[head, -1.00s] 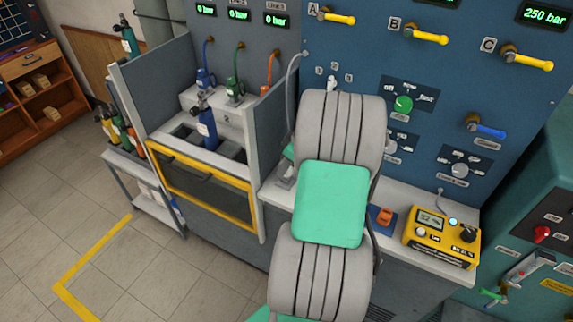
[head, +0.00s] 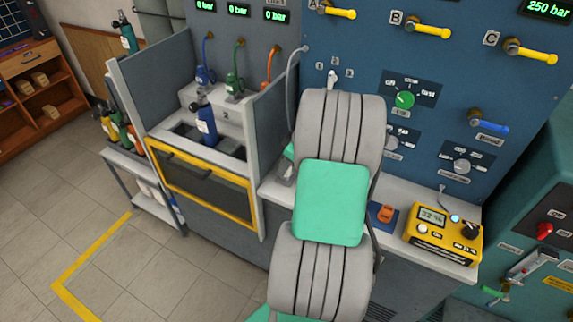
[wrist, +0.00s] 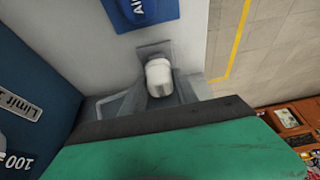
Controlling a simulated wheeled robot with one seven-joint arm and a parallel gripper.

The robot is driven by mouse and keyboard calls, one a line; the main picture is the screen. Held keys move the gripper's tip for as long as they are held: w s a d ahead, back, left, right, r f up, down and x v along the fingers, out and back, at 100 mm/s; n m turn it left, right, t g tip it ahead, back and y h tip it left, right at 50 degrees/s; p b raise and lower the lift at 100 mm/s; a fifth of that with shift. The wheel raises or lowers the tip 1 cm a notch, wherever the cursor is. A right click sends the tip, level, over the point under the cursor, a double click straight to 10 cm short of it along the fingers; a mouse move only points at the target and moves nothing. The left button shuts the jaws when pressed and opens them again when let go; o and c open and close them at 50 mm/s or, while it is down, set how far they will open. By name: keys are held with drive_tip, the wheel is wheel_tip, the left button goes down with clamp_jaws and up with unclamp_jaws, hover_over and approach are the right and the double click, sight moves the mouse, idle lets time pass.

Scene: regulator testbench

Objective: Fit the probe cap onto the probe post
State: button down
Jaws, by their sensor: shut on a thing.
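My gripper (wrist: 157,88) is shut on a small white rounded piece, which I take to be the probe cap (wrist: 159,73). In the wrist view the cap sits between the grey fingers, above the pale bench top. Whether it touches anything below it is hidden. In the head view my arm covers most of the gripper; only a sliver of green and grey shows left of the arm, near the bench. I cannot make out the probe post in either view; the cap, fingers or arm may hide it.
The pale bench (head: 455,266) carries a yellow analyser (head: 443,240) and a blue pad with an orange piece (head: 386,213). A blue panel (head: 450,90) with yellow levers rises behind. A grey filling enclosure (head: 205,182) with a yellow-framed front stands left. Open floor lies front left.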

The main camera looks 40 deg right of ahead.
drive_tip(key=shift+f, duration=0.2)
drive_tip(key=c, duration=0.8)
unclamp_jaws()
drive_tip(key=shift+c, duration=0.2)
drive_tip(key=shift+r, duration=0.1)
drive_tip(key=v, duration=0.7)
drive_tip(key=shift+r+b, duration=0.25)
drive_tip(key=shift+b, duration=0.05)
drive_tip(key=shift+s, duration=0.15)
